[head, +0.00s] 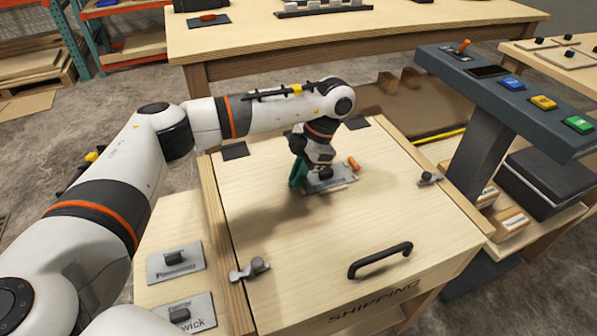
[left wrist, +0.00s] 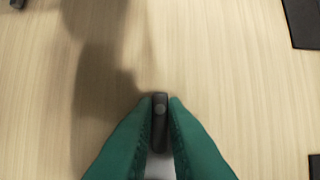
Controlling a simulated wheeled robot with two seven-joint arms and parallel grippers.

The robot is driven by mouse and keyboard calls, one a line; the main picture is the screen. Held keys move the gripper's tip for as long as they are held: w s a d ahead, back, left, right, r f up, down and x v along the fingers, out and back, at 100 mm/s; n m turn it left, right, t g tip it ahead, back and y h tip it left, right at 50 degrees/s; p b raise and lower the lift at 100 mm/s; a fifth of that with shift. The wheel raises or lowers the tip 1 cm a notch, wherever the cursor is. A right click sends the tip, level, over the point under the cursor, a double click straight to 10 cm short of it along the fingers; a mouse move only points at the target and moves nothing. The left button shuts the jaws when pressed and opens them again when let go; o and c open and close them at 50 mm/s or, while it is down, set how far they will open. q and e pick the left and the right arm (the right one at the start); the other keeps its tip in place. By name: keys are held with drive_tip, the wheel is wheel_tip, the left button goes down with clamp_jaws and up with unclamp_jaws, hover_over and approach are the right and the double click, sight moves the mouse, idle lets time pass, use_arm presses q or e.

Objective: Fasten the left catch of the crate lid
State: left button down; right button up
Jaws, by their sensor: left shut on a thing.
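The crate lid (head: 300,245) is pale wood and lies closed on the crate. The left catch (head: 250,270), grey metal with a dark knob, sits at the lid's left edge near the front. I cannot tell its exact setting. My left gripper (head: 298,178) is over the middle of the lid, away from the left catch. Its green fingers (left wrist: 160,118) are shut on a dark handle (left wrist: 160,108). A grey plate (head: 340,186) shows beneath it in the head view. I cannot tell whether the plate touches the lid. My right gripper is not in view.
A right catch (head: 430,178) sits at the lid's right edge. A black lid handle (head: 380,260) is near the front. Two grey plates with dark knobs (head: 175,262) lie left of the crate. A console (head: 510,95) with coloured buttons stands at the right, and a workbench (head: 350,35) behind.

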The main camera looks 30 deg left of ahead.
use_arm(q)
drive_tip(key=c, duration=1.5)
unclamp_jaws()
drive_tip(key=shift+o, duration=0.2)
drive_tip(key=shift+w+d+r, duration=0.1)
drive_tip(key=shift+w+r, duration=0.05)
drive_tip(key=shift+r, duration=0.25)
drive_tip(key=v, duration=0.3)
drive_tip(key=p+v, duration=0.2)
drive_tip(key=v, duration=0.6)
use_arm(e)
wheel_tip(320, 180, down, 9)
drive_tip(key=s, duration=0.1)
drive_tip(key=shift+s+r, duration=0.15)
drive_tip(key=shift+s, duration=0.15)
use_arm(q)
drive_tip(key=shift+r+p, duration=0.1)
drive_tip(key=shift+p, duration=0.25)
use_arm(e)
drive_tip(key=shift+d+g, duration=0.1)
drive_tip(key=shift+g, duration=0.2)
